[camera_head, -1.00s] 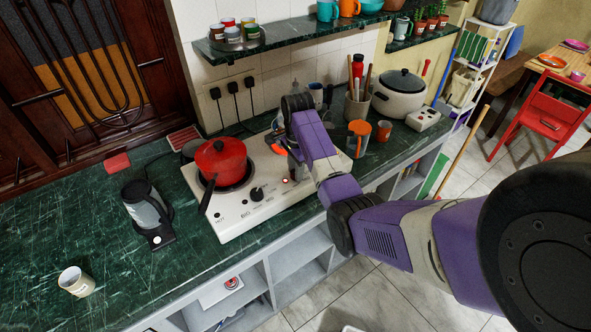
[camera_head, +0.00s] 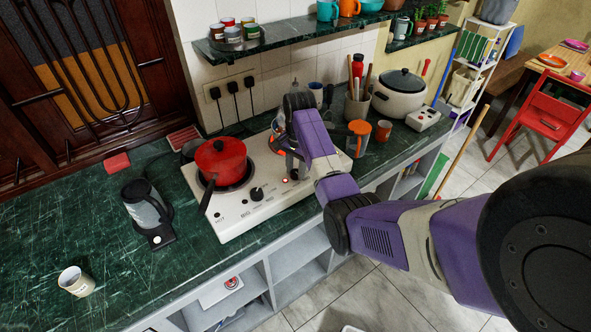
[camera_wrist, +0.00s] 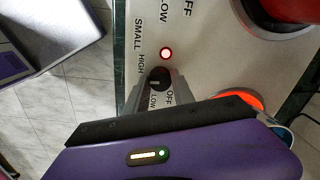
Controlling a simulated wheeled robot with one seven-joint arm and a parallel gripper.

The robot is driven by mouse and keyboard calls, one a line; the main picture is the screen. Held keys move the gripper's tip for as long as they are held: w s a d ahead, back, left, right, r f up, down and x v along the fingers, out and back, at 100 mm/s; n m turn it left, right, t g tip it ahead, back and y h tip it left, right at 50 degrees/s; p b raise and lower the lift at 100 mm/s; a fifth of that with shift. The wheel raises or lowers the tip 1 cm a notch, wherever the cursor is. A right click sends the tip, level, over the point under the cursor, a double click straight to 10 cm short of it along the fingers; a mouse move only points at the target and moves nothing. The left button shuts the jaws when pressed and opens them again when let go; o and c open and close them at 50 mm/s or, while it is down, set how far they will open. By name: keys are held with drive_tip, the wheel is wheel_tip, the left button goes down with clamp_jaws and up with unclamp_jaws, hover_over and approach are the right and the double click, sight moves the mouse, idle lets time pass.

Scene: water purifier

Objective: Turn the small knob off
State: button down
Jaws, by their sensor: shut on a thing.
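The white stove (camera_head: 232,222) has a black small knob (camera_wrist: 158,75), seen in the wrist view beside the SMALL, HIGH, LOW and OFF labels. My gripper (camera_wrist: 157,84) is at the knob, its fingers on either side and shut on it. In the head view my gripper (camera_head: 293,168) reaches down to the right part of the stove panel and hides the small knob. A red indicator light (camera_wrist: 166,53) is lit next to the knob. The small burner (camera_wrist: 243,100) glows orange, partly hidden by my wrist.
A red pot (camera_head: 221,158) sits on the left burner, its handle over the stove's front edge. The big knob (camera_head: 257,194) is left of my gripper. A kettle (camera_head: 145,204) stands at left.

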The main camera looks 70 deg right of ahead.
sight(295, 170)
drive_tip(key=n, duration=0.6)
drive_tip(key=shift+d, duration=0.1)
drive_tip(key=n, duration=0.6)
drive_tip(key=shift+n+y, duration=0.3)
drive_tip(key=shift+n, duration=0.1)
drive_tip(key=n, duration=0.6)
drive_tip(key=shift+w+r+g, duration=0.1)
drive_tip(key=shift+g, duration=0.2)
drive_tip(key=n, duration=0.6)
drive_tip(key=shift+n, duration=0.3)
drive_tip(key=c, duration=1.1)
unclamp_jaws()
drive_tip(key=shift+o, duration=0.2)
drive_tip(key=shift+w+d+r+b, duration=0.1)
drive_tip(key=shift+r+b, duration=0.05)
drive_tip(key=shift+r, duration=1.8)
drive_tip(key=shift+d+r+b, duration=0.1)
drive_tip(key=shift+r+b, duration=0.05)
drive_tip(key=shift+r, duration=1.75)
